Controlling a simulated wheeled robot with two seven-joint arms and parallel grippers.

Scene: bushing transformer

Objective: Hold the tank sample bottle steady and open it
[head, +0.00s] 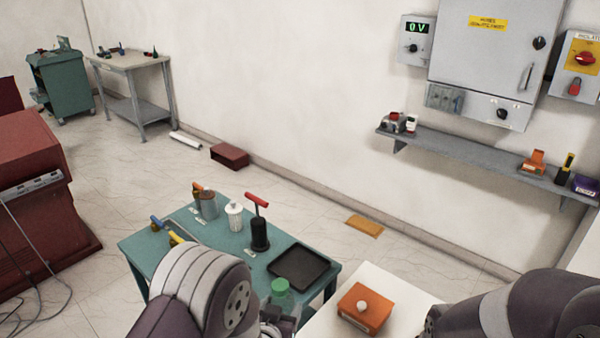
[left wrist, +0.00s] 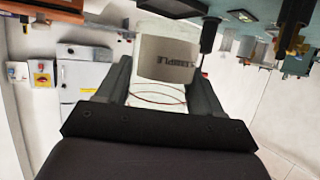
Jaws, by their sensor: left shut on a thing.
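The tank sample bottle shows its green cap (head: 280,287) in the head view, just right of my left arm. The cap is on the bottle. In the left wrist view the clear bottle (left wrist: 168,57) has a grey label reading "SAMPLE". My left gripper (left wrist: 160,85) is shut on the bottle, with one dark finger on each side of it. In the head view my left arm hides most of the gripper and the lower bottle. My right arm shows at the lower right, but its gripper is out of view.
A teal table (head: 145,243) holds a black tray (head: 300,268), a black pump with a red handle (head: 259,230), a white ribbed part (head: 234,216) and a grey can (head: 206,205). A white table (head: 400,300) at right bears an orange box (head: 365,306) with a white knob.

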